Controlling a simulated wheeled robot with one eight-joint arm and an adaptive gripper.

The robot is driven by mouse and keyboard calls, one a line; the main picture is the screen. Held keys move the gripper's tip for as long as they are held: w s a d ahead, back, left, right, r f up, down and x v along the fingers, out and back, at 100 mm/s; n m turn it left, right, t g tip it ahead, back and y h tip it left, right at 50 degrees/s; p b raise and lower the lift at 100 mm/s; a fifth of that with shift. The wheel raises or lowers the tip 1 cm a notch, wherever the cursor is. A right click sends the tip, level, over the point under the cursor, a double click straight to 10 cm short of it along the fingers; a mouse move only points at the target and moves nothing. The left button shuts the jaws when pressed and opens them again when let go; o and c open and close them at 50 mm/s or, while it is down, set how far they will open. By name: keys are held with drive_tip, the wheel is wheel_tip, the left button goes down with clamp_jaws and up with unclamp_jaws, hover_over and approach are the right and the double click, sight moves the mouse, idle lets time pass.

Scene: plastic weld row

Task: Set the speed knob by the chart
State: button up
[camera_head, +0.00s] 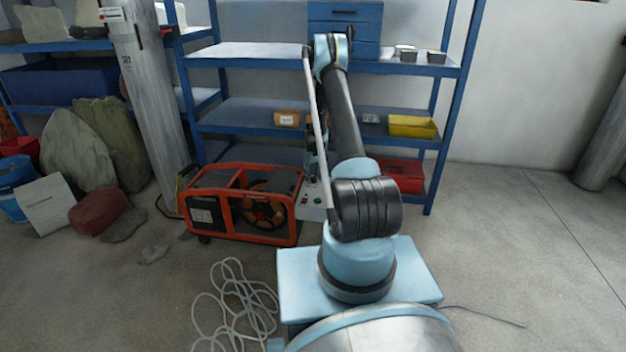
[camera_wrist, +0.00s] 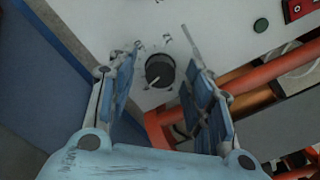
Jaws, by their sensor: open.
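The speed knob (camera_wrist: 160,71) is a round black knob with a white pointer line, on a pale panel (camera_wrist: 225,25) in the wrist view. Its pointer slants toward the picture's lower left. My gripper (camera_wrist: 162,52) is open, with one finger on each side of the knob. I cannot tell whether either finger touches it. Small dark marks lie around the knob, too small to read. In the head view the pale control box (camera_head: 312,208) stands partly behind my arm, and the knob is hidden. A white sheet with print (camera_head: 47,203) leans at left; I cannot tell whether it is the chart.
A green button (camera_wrist: 261,25) and a red one (camera_wrist: 297,8) sit on the panel's right. An orange-framed machine (camera_head: 245,203) stands beside the box. Blue shelving (camera_head: 250,52) rises behind. Loose cable (camera_head: 235,305) lies on the floor. Open floor is at right.

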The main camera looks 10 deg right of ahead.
drive_tip(key=shift+f, duration=0.25)
drive_tip(key=c, duration=1.1)
drive_tip(key=shift+m, duration=0.6)
drive_tip(key=m, duration=0.2)
drive_tip(key=shift+m, duration=2.1)
